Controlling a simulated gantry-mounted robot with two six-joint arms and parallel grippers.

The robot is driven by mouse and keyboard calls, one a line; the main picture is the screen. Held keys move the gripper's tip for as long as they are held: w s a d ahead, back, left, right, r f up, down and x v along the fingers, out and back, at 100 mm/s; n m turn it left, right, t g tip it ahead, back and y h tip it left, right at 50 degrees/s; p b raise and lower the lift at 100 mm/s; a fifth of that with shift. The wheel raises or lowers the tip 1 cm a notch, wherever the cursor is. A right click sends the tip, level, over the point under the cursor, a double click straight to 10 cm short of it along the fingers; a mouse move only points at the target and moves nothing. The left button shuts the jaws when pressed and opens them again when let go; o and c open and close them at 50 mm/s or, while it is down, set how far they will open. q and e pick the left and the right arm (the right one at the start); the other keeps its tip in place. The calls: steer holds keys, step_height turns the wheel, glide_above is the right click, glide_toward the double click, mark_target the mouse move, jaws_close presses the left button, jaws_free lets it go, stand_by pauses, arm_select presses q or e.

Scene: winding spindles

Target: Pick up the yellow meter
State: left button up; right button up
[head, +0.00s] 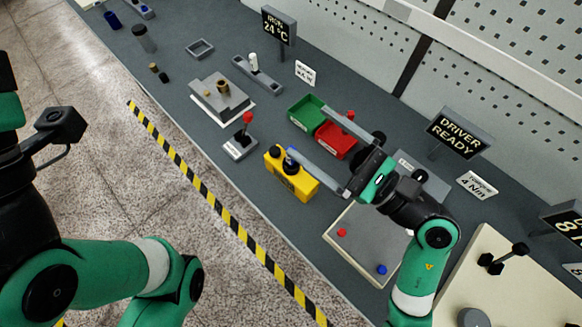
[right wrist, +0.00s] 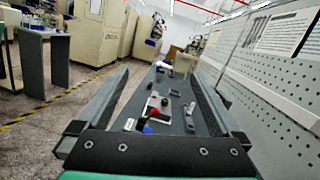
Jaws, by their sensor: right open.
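The yellow meter (head: 296,182) stands on the dark grey bench in the head view, with dark knobs on top. My right gripper (head: 309,131) is open, its fingers spread and pointing to the upper left. Its nearer finger passes just behind the meter's top in the picture; I cannot tell whether they touch. The farther finger lies over the red bin. In the right wrist view, my right gripper (right wrist: 160,82) shows both fingers apart with nothing held between them. The meter's yellow body is not clear there. My left arm shows at the left, but its fingers do not.
A red-knobbed joystick (head: 240,148) stands left of the meter. A green bin (head: 307,113) and a red bin (head: 336,141) sit behind it. A pale panel (head: 365,240) with red and blue buttons lies to the right.

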step_height(320, 180, down, 11)
steer(key=d+m+g+h, duration=0.1)
steer(key=d+h, duration=0.1)
steer(key=h, duration=0.2)
steer(key=m+g+h+p, duration=0.2)
steer(key=m+p, duration=0.1)
glide_toward(313, 191)
steer(key=x, duration=0.3)
steer(key=shift+s+a+f, duration=0.1)
steer(key=shift+s+f, duration=0.05)
steer(key=shift+f, duration=0.1)
steer(key=shift+b, duration=0.3)
steer(key=b+x, duration=0.1)
steer(key=x, duration=0.4)
steer(key=shift+w+b, duration=0.25)
steer(key=shift+b, duration=0.15)
steer(key=shift+w+a, duration=0.2)
steer(key=shift+w, duration=0.15)
steer(key=b+x, duration=0.2)
steer(key=x, duration=0.3)
steer(key=shift+w+a+f, duration=0.15)
steer(key=shift+w+a, duration=0.1)
steer(key=shift+w, duration=0.05)
arm_select(q)
steer(key=shift+f, duration=0.45)
arm_select(e)
jaws_close()
